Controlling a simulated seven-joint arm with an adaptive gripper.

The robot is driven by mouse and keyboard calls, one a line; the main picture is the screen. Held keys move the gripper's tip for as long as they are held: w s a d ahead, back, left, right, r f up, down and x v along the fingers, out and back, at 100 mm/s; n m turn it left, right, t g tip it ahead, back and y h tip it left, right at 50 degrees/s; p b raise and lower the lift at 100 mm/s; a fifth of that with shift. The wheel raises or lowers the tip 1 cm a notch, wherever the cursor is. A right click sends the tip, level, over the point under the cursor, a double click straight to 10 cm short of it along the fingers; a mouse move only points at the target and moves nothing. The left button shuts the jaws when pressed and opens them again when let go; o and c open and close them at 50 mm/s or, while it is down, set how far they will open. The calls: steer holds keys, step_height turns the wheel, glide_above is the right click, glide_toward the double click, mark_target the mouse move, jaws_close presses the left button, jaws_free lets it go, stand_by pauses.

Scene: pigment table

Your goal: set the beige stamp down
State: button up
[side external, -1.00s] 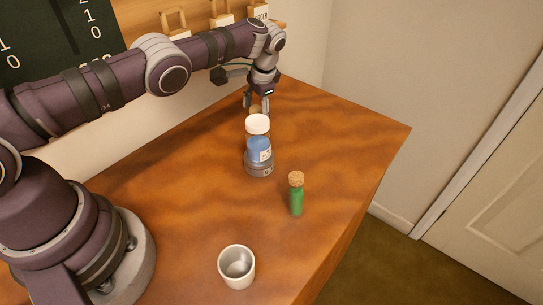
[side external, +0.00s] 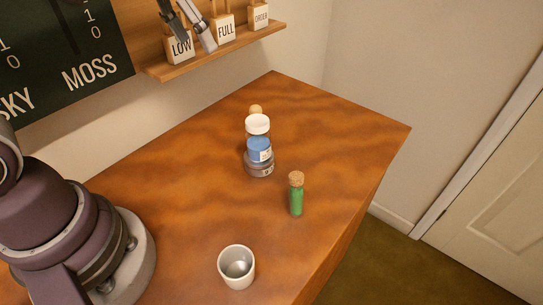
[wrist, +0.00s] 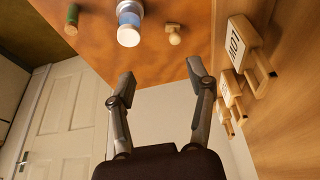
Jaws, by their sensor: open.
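The beige stamp stands on the wooden table behind the white-lidded jar. In the side view only its rounded top (side external: 256,109) shows; the jar hides the rest. In the wrist view the whole stamp (wrist: 174,32) shows, beyond my fingertips and apart from them. My gripper (wrist: 161,78) is open and empty, with its fingers spread wide. In the side view part of my gripper (side external: 198,40) shows at the top edge, in front of the shelf and well above the table.
A jar of blue pigment (side external: 259,148) sits on a grey base (side external: 259,169). A corked green vial (side external: 296,199) and a white cup (side external: 237,269) stand nearer. Shelf blocks read LOW (side external: 180,49), FULL (side external: 226,32) and ORDER (side external: 261,16). The table's right part (side external: 350,130) is clear.

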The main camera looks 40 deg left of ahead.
steer(key=s+d+f+t, duration=0.1)
steer(key=s+f, duration=0.2)
steer(key=s, duration=0.6)
steer(key=shift+s+f+t, duration=0.15)
steer(key=shift+f+t, duration=0.05)
steer(key=shift+t, duration=0.1)
steer(key=shift+d, duration=0.1)
stand_by(0.4)
